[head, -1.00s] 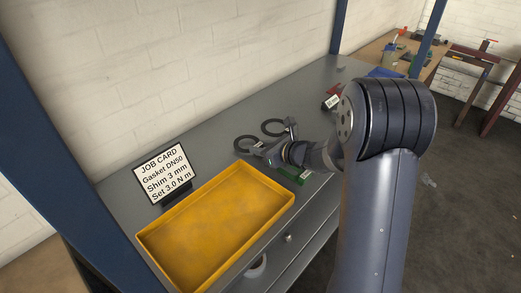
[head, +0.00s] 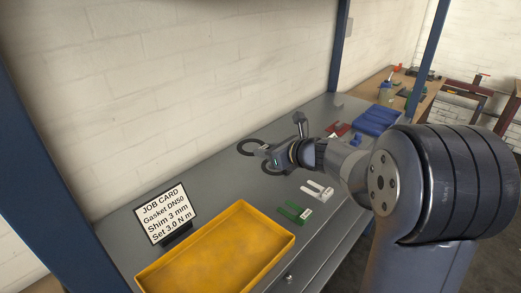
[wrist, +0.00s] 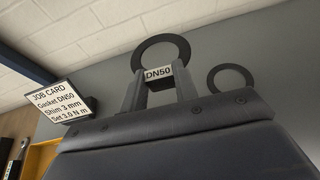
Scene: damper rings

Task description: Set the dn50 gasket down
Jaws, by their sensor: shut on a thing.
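My gripper (head: 272,155) is shut on the tag of the DN50 gasket (head: 241,150), a flat black ring. In the wrist view, the gasket (wrist: 184,50) stands out beyond the fingertips (wrist: 158,87), with its white DN50 tag (wrist: 158,72) between the fingers. The gasket appears to be held above the grey bench (head: 225,180). A second, smaller-looking black ring (wrist: 230,68) lies to the right in the wrist view. In the head view it (head: 265,169) is partly hidden by my gripper.
An empty-looking yellow tray (head: 220,255) is at the front of the bench, by the job card (head: 163,213) reading Gasket DN50. Green (head: 294,212) and white (head: 317,190) forked pieces lie to the right. Red pieces (head: 339,129) and a blue tray (head: 377,120) are farther back.

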